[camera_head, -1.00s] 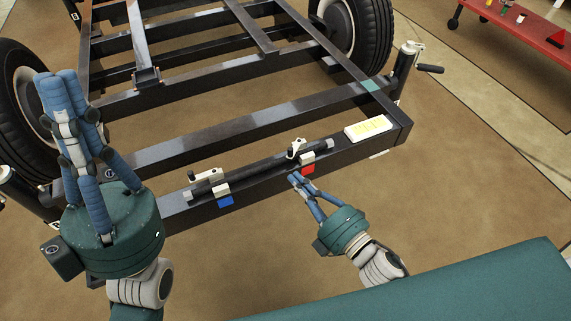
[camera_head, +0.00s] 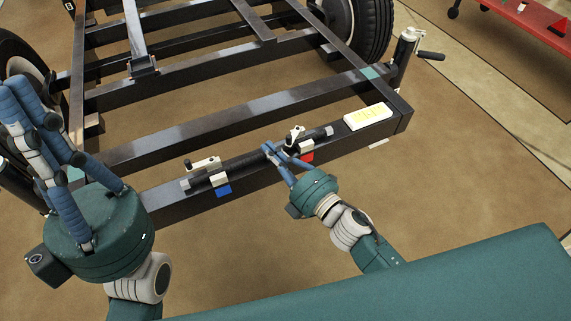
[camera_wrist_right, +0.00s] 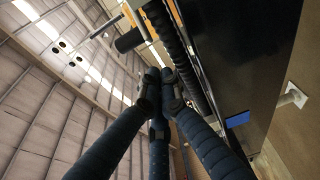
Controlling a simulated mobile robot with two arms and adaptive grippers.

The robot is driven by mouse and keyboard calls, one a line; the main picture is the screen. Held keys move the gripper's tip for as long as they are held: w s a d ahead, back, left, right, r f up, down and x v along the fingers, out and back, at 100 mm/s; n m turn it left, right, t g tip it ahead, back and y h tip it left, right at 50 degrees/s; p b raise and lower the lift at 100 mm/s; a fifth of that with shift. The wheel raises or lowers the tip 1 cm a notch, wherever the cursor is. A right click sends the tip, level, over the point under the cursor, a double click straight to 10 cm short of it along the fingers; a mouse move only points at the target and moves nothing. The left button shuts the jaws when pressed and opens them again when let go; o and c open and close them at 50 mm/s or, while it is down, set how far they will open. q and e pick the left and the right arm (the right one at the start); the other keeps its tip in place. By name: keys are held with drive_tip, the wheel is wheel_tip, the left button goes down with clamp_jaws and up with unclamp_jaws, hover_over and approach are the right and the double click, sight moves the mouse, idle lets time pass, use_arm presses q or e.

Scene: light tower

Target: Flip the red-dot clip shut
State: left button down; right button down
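The red-dot clip (camera_head: 294,136) is a small white clip with a dark knob on the frame's front beam, above a red marker (camera_head: 307,157). Its lever appears raised; I cannot tell its exact angle. A black rod (camera_head: 247,162) lies along the beam through this clip and the blue-marked one. My right gripper (camera_head: 270,147) is just left of the red-dot clip, its fingertips over the rod; contact is unclear. Its fingertips (camera_wrist_right: 160,76) are together and hold nothing visible in the right wrist view. My left gripper (camera_head: 20,88) is raised at the left, empty, its opening unclear.
A second white clip (camera_head: 204,165) sits left along the rod above a blue marker (camera_head: 223,191). A white block with yellow marks (camera_head: 368,117) lies at the beam's right end. A jack post (camera_head: 404,58) stands beyond it. Open floor lies before the beam.

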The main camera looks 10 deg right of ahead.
sight(284, 148)
drive_tip(key=shift+x, duration=0.8)
drive_tip(key=d, duration=0.1)
drive_tip(key=d+b, duration=0.1)
drive_tip(key=d, duration=0.1)
drive_tip(key=shift+s+f, duration=0.15)
drive_tip(key=shift+s, duration=0.2)
drive_tip(key=shift+s+d, duration=0.1)
drive_tip(key=shift+d, duration=0.45)
